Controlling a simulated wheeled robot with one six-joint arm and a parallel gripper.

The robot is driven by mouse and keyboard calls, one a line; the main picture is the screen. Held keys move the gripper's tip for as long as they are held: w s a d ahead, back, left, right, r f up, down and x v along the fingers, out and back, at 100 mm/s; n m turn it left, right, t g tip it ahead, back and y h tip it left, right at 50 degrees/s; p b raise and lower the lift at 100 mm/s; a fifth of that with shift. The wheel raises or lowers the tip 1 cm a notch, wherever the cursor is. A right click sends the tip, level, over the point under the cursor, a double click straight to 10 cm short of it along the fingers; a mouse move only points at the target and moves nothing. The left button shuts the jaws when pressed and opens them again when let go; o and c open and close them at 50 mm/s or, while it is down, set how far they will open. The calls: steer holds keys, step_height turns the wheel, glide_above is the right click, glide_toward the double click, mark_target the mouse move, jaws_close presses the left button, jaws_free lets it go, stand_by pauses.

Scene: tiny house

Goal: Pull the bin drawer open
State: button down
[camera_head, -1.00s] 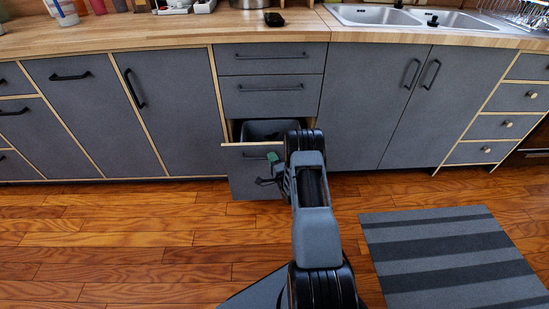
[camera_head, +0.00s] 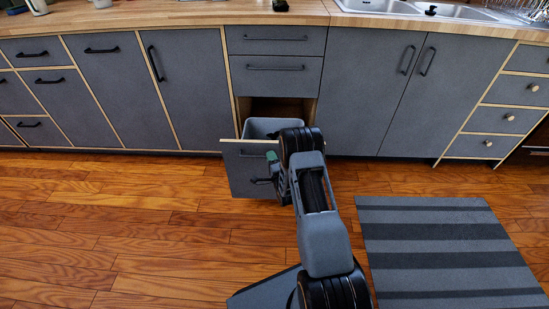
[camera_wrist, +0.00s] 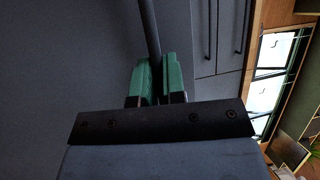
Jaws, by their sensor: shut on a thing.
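The bin drawer (camera_head: 246,180) is the grey front below two smaller drawers, and it stands pulled out from the cabinet. A grey bin (camera_head: 262,127) shows inside it behind the front's top edge. My gripper (camera_head: 273,172) is at the drawer front, partly hidden by my arm. In the wrist view my gripper's green fingers (camera_wrist: 158,78) are closed around the dark bar handle (camera_wrist: 149,30). The drawer front (camera_wrist: 75,60) fills the left of that view.
Two shut drawers (camera_head: 275,60) sit above the bin drawer. Shut grey cabinet doors (camera_head: 380,95) are to the right, under the sink (camera_head: 440,14). A striped mat (camera_head: 440,245) lies on the floor at the right. The wooden floor (camera_head: 130,230) at the left is clear.

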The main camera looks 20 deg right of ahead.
stand_by(0.3)
steer(key=c, duration=1.2)
jaws_free()
steer(key=shift+c, duration=0.2)
steer(key=s+f+p, duration=0.2)
steer(key=s+p, duration=0.1)
steer(key=s, duration=1)
steer(key=shift+s+a+f, duration=0.3)
steer(key=shift+a, duration=0.05)
steer(key=w+a+r+n+g+p, duration=0.1)
steer(key=w+r+n+g+p, duration=0.3)
steer(key=r, duration=0.7)
steer(key=a+r+n+g+p, duration=0.1)
steer(key=r+n+p, duration=0.1)
steer(key=r+p, duration=0.65)
steer(key=w+a+r+n+g+p, duration=0.1)
steer(key=w+r+n+g+p, duration=0.25)
steer(key=r, duration=0.85)
steer(key=s+a+r+n+g+p, duration=0.3)
steer(key=s+r+p, duration=0.4)
steer(key=s+r, duration=0.5)
steer(key=s+a+r+n+g+y+p, duration=0.1)
steer(key=s+a+r+n+g+p, duration=0.3)
steer(key=s+r+p, duration=0.4)
steer(key=s+r+n+g, duration=0.1)
steer(key=s+r, duration=0.3)
steer(key=r, duration=0.3)
steer(key=shift+s+a+r, duration=0.25)
steer(key=shift+s, duration=0.15)
